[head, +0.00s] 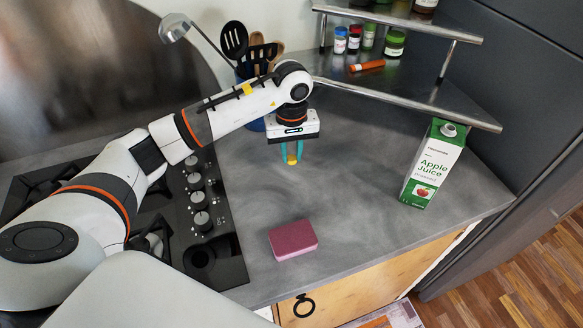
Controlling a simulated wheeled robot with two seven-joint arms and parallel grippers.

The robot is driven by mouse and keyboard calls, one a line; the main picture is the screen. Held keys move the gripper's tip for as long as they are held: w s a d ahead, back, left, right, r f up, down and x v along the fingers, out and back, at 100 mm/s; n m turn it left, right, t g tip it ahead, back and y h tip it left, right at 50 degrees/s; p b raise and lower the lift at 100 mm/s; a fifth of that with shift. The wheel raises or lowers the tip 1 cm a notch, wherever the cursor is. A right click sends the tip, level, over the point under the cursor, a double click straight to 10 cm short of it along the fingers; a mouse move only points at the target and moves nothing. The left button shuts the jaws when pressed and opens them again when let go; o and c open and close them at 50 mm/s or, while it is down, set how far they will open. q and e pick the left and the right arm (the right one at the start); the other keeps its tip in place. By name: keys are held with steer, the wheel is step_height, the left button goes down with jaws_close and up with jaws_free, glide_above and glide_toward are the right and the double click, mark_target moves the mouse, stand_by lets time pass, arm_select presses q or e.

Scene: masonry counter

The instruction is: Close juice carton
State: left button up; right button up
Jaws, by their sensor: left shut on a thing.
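The apple juice carton (433,164), green and white, stands upright at the right of the grey counter. A pale round spout (449,130) shows on its top. My left gripper (291,155) points down over the counter, left of the carton and apart from it. Its teal fingers are shut on a small yellow cap (292,160), which shows at the fingertips. Most of the cap is hidden between the fingers. My right gripper is out of view.
A pink sponge (293,240) lies near the counter's front edge. A metal-edged shelf (400,88) with jars stands behind the carton. A blue utensil holder (257,124) is behind my left arm, and a black hob (190,215) is at left. The counter between gripper and carton is clear.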

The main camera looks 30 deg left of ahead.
mark_target(291, 157)
arm_select(q)
steer(key=shift+r, duration=1.6)
